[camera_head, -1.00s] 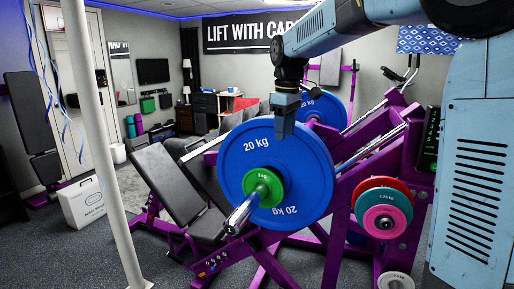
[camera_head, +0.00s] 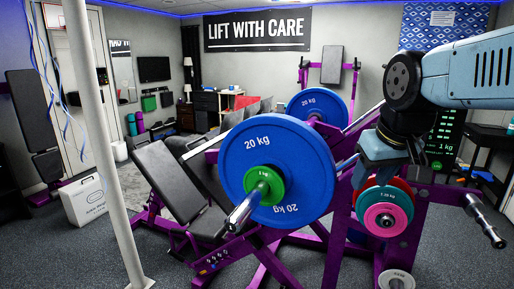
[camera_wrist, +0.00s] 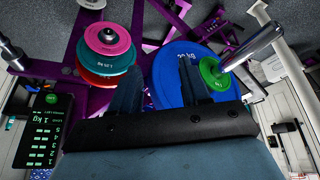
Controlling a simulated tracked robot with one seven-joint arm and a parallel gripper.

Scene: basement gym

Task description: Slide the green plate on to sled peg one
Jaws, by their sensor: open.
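The small green plate (camera_head: 277,183) is around the near sled peg (camera_head: 243,212), a bare metal bar. It lies in front of the large blue 20 kg plate (camera_head: 305,158), and the peg's outer end sticks out past it. In the wrist view the green plate (camera_wrist: 207,72) is at the upper right on the same peg (camera_wrist: 255,45). My gripper (camera_head: 374,165) is open and empty, to the right of the blue plate and just above the small stacked plates. Its two fingers (camera_wrist: 158,82) show apart in the wrist view.
Pink (camera_head: 375,219), teal (camera_head: 408,203) and red (camera_head: 405,187) plates are stacked on a lower peg, close below my gripper. A display panel (camera_head: 446,140) reads 1 kg at right.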

